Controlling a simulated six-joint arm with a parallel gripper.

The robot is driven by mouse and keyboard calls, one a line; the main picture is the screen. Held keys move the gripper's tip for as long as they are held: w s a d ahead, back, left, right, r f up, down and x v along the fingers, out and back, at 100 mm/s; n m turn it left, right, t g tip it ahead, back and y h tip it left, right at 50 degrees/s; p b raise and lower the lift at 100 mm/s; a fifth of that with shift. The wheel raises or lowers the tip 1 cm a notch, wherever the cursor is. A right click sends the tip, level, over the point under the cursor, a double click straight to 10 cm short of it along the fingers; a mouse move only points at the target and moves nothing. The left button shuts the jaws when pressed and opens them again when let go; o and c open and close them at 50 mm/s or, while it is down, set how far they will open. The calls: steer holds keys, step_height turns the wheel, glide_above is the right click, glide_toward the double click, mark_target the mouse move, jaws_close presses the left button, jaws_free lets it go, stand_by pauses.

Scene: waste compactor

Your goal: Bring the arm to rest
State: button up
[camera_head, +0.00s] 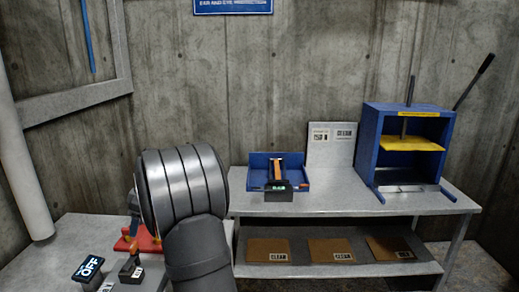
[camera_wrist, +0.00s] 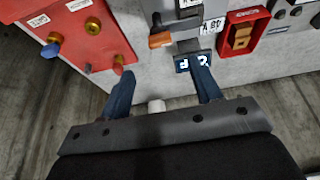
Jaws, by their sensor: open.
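My gripper (camera_wrist: 164,68) shows in the wrist view with its two blue fingers spread well apart and nothing between them. Its fingers point toward a grey surface carrying controls. The right fingertip overlaps a small dark box with a lit display (camera_wrist: 183,64); I cannot tell whether they touch.
A grey bench (camera_head: 340,203) bears a blue tray (camera_head: 297,172) and a blue press (camera_head: 370,150) with a yellow plate. Brown flat pieces (camera_head: 330,250) lie on the lower shelf. An OFF display (camera_head: 88,267) stands on the left table (camera_head: 50,250). A red switch box (camera_wrist: 241,36) is at upper right.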

mark_target(133, 245)
steer(key=x, duration=0.9)
steer(key=shift+f, duration=0.1)
steer(key=v, duration=1.8)
steer(key=x, duration=1.8)
steer(key=shift+a+f, duration=0.1)
steer(key=m, duration=0.2)
steer(key=m+t, duration=0.1)
steer(key=m, duration=0.1)
steer(key=shift+s+t, duration=0.2)
steer(key=shift+t, duration=0.1)
steer(key=shift+s+m+t+h, duration=0.1)
steer(key=shift+m+t+h, duration=0.25)
steer(key=shift+m, duration=0.8)
steer(key=shift+m+t+h, duration=0.25)
steer(key=shift+m+t, duration=0.1)
steer(key=shift+m, duration=0.8)
steer(key=shift+a+m+t+h, duration=0.15)
steer(key=shift+m+t+h, duration=0.35)
steer(key=shift+m, duration=1.5)
steer(key=shift+m+h, duration=0.8)
steer(key=shift+m, duration=1.1)
